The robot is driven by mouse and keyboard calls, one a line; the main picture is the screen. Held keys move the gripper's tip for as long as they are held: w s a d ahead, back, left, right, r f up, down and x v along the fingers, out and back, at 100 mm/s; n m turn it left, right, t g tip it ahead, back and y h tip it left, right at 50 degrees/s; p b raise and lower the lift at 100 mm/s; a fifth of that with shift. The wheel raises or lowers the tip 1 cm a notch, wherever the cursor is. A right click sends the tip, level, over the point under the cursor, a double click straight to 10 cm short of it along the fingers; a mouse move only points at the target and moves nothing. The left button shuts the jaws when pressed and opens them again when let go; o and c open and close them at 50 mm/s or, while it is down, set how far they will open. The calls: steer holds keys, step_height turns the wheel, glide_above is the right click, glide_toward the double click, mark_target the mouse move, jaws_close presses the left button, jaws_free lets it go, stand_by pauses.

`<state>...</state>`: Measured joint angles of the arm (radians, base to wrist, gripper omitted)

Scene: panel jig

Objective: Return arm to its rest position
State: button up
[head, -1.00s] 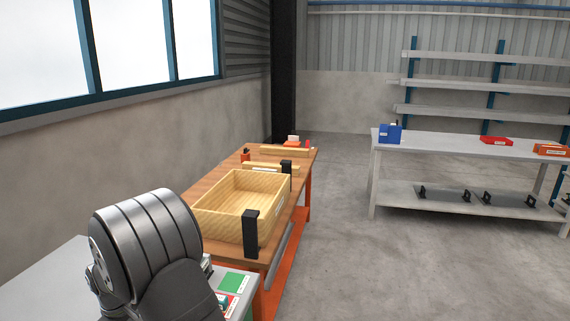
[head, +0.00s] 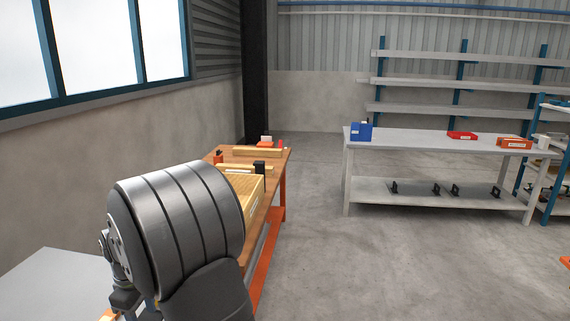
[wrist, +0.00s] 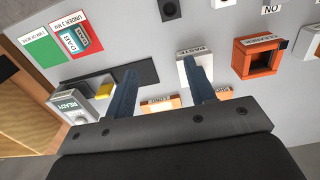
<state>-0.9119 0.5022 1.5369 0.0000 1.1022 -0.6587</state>
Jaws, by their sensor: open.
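My gripper (wrist: 162,88) shows in the wrist view as two dark blue fingers, apart, with nothing between them. It is over a grey tabletop (wrist: 215,20), and the height above it is hard to tell. Past the fingers I see an orange square bin (wrist: 258,57) and a white labelled block (wrist: 188,68), partly behind the right finger. In the head view my thick grey arm link (head: 178,228) fills the lower left. The gripper itself does not show clearly there.
A green card (wrist: 45,47) and a red card (wrist: 76,38) lie at the wrist view's upper left, near a READY-labelled box (wrist: 70,105). In the head view, a wooden box (head: 254,192) on the bench is mostly hidden by my arm. Open floor (head: 400,260) lies right.

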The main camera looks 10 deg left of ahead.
steer(key=w+d+f, duration=0.2)
steer(key=w+d, duration=0.3)
steer(key=d, duration=0.2)
steer(key=w+d+f, duration=0.2)
steer(key=w+d, duration=0.2)
steer(key=d, duration=0.4)
steer(key=a+f, duration=0.2)
steer(key=a, duration=0.1)
steer(key=s+a+f, duration=0.1)
steer(key=a+f, duration=0.1)
steer(key=a, duration=0.2)
steer(key=s+a+f, duration=0.1)
steer(key=a+f, duration=0.1)
steer(key=a, duration=0.1)
steer(key=shift+s+a, duration=0.1)
steer(key=shift+a, duration=0.3)
steer(key=shift+a+f, duration=0.35)
steer(key=shift+f, duration=0.2)
steer(key=shift+d+r, duration=0.35)
steer(key=shift+r, duration=0.15)
steer(key=w+d+r, duration=0.2)
steer(key=d+r, duration=0.5)
steer(key=d, duration=0.4)
steer(key=s+a+r, duration=0.1)
steer(key=s+a, duration=0.1)
steer(key=a, duration=0.3)
steer(key=shift+a, duration=0.35)
steer(key=shift+d, duration=0.15)
